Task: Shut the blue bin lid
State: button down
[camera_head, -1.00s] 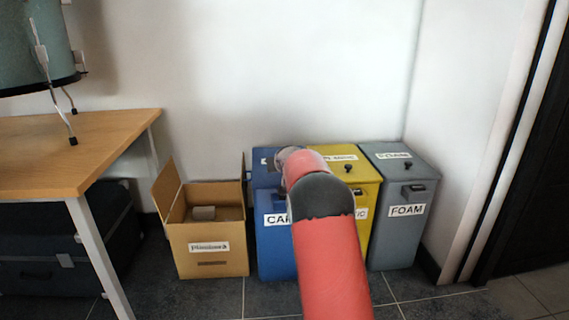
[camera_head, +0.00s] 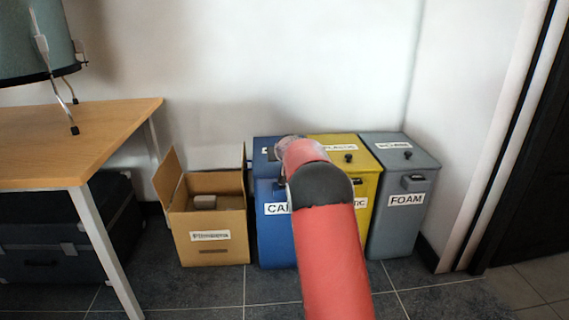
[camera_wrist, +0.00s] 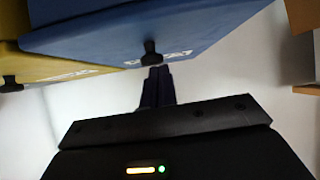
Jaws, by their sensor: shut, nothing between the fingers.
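The blue bin (camera_head: 276,234) stands on the floor in the middle of the head view, partly hidden by my arm. Its blue lid (camera_head: 263,152) lies about level with the neighbouring lids and looks down, though my arm hides much of it. In the wrist view the blue lid (camera_wrist: 110,35) fills the top, with a black knob (camera_wrist: 151,52) and a white label near its edge. My gripper (camera_wrist: 158,72) is shut and empty, its fingertips right by the knob; whether they touch it I cannot tell. In the head view my gripper is hidden behind the arm.
A yellow bin (camera_head: 366,190) and a grey bin (camera_head: 402,220) stand to the right, lids down. An open cardboard box (camera_head: 210,238) stands left of the blue bin. A wooden table (camera_head: 85,135) is farther left. A white wall is close behind the bins.

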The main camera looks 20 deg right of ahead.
notch_tip(320, 180, up, 3)
jog(key=shift+a+f+p, duration=0.1)
jog(key=shift+p, duration=0.2)
jog(key=shift+s+a, duration=0.1)
jog(key=shift+s, duration=0.25)
jog(key=s+a+f, duration=0.2)
jog(key=s, duration=0.6)
jog(key=shift+s+f+b, duration=0.15)
jog(key=shift+b, duration=0.3)
